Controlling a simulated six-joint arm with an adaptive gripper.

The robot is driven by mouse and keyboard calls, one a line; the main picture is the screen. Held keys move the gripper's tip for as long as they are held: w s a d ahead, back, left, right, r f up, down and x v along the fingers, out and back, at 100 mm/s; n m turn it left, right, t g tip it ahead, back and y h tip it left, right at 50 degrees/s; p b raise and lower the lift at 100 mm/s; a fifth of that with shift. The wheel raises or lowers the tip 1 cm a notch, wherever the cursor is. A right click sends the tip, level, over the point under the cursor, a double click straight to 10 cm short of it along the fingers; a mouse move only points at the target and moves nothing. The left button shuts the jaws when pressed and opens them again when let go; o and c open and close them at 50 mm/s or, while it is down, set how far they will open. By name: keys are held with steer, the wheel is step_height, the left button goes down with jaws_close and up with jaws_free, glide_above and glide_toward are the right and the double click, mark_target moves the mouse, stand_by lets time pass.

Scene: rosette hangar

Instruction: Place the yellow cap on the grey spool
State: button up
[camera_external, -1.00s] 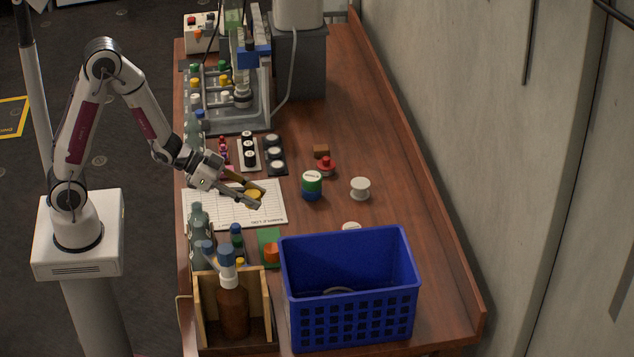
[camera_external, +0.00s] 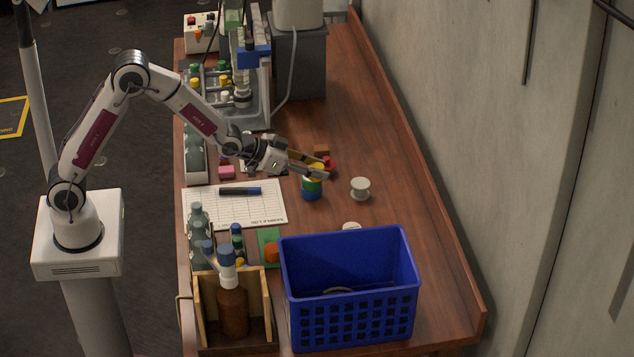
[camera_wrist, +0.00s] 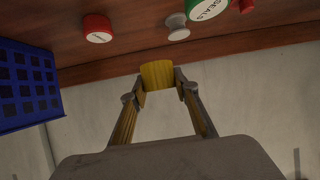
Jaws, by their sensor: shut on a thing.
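The yellow cap (camera_wrist: 157,75) is held between the two fingertips of my gripper (camera_wrist: 160,88) in the wrist view. In the external view the cap (camera_external: 317,168) shows at the fingertips, raised over the table and overlapping the green and blue tin. My gripper (camera_external: 322,169) is shut on it. The grey spool (camera_external: 360,188) stands upright on the table, to the right of the cap and apart from it, with nothing on its top flange. It also shows in the wrist view (camera_wrist: 177,27), beyond the cap.
The green and blue tin (camera_external: 312,190) stands left of the spool, with a red knobbed piece (camera_external: 330,165) behind it. A blue basket (camera_external: 348,300) stands in front, partly hiding a pale-topped round item (camera_external: 351,226). Table to the spool's right is clear.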

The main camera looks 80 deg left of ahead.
steer(key=w+a+n+g+y, duration=0.1)
steer(key=w+a+n+y, duration=0.2)
steer(key=w, duration=0.4)
steer(key=w+a+r+n+g+y, duration=0.1)
steer(key=w+a+n+y, duration=0.2)
steer(key=w, duration=0.4)
steer(key=shift+a+r+n+y, duration=0.2)
steer(key=shift+a+n+y, duration=0.1)
steer(key=shift+a+y, duration=0.1)
stand_by(1.3)
steer(key=shift+d+h, duration=0.15)
steer(key=shift+h, duration=0.15)
stand_by(0.4)
glide_above(360, 183)
steer(key=shift+f, duration=3.1)
steer(key=shift+f, duration=0.1)
steer(key=shift+f, duration=1.8)
